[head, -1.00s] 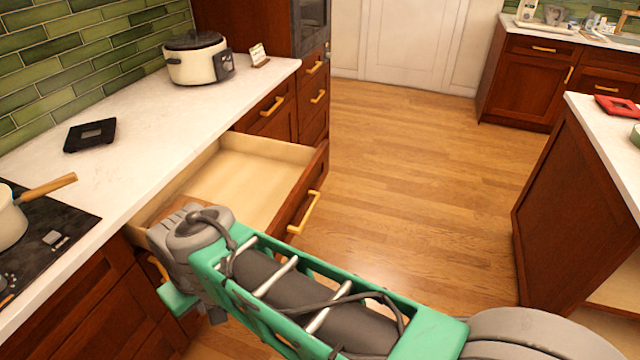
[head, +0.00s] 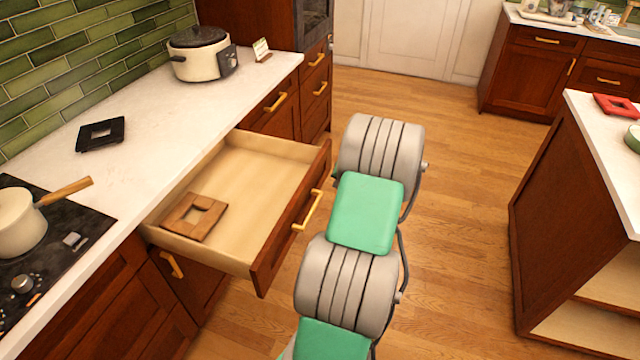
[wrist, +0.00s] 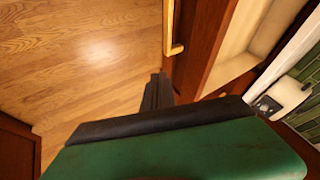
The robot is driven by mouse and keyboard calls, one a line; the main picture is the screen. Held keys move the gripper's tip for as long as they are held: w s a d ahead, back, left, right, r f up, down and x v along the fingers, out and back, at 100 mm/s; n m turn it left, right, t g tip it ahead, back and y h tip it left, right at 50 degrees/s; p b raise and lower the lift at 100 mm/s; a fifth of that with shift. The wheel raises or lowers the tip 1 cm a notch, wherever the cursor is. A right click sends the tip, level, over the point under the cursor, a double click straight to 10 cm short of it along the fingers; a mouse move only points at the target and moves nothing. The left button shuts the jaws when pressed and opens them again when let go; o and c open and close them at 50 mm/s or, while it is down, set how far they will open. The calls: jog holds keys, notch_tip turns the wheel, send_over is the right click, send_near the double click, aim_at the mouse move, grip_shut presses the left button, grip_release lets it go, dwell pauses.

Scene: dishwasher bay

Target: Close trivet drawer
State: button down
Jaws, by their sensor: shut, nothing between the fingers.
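The trivet drawer (head: 238,180) stands pulled open under the left counter, and a square brown wooden trivet (head: 194,217) lies inside near its left side. Its dark red front has a yellow bar handle (head: 307,210), which also shows in the wrist view (wrist: 174,30). My arm stands in front of the drawer in the head view, and my gripper is not visible there. In the wrist view my gripper (wrist: 158,90) has its dark fingers shut and empty, on the outer side of the drawer front (wrist: 204,42), near the handle. I cannot tell whether they touch it.
A black trivet (head: 101,134), a slow cooker (head: 198,54) and a hob with a cream pan (head: 20,222) are on the left counter (head: 130,165). An island (head: 565,210) stands on the right.

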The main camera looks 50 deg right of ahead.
aim_at(315, 188)
jog(key=w+f+p, duration=0.2)
jog(key=w+f, duration=0.3)
jog(key=w, duration=0.2)
jog(key=shift+w+f+p, duration=0.25)
jog(key=shift+w+p, duration=0.05)
jog(key=shift+w, duration=0.1)
jog(key=shift+w, duration=0.1)
